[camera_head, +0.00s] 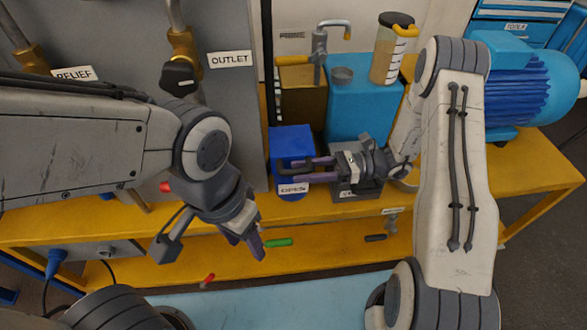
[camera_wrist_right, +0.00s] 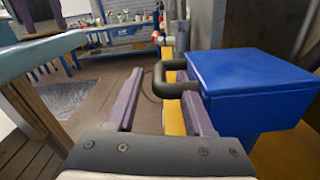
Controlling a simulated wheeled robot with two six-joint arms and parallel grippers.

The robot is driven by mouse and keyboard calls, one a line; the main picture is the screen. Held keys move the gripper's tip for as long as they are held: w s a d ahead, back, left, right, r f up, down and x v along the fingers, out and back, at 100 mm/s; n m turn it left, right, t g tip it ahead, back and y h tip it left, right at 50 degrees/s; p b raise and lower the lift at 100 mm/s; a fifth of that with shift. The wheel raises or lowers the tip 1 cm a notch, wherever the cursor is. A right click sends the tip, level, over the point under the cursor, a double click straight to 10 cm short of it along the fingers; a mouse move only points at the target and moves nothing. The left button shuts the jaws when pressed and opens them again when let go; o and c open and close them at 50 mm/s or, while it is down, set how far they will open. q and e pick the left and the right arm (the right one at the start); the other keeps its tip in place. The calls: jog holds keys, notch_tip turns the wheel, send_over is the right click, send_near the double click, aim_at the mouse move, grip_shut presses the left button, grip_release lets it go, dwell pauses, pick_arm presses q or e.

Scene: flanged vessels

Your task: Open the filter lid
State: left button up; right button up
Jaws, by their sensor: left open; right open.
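The filter lid (camera_head: 292,142) is the blue top of a small blue box on the yellow bench, and it looks closed. In the right wrist view the lid (camera_wrist_right: 255,75) is at the right, with its dark U-shaped handle (camera_wrist_right: 160,78) sticking out leftward. My right gripper (camera_head: 306,170) is open at the front of the box. Its purple fingers (camera_wrist_right: 160,100) show on either side of the handle's outer bar, with no clear contact. The handle's near arm passes by the right finger. My left gripper (camera_head: 252,240) is open and empty, pointing down in front of the bench.
A grey panel with a brass outlet valve (camera_head: 183,60) stands behind my left arm. A blue block (camera_head: 358,108), a jug (camera_head: 393,50) and a blue motor (camera_head: 530,88) stand behind and right. Green (camera_head: 278,243) and red (camera_head: 208,280) pieces lie low in front.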

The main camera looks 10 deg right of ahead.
jog(key=shift+a, duration=1.35)
grip_shut()
dwell(0.4)
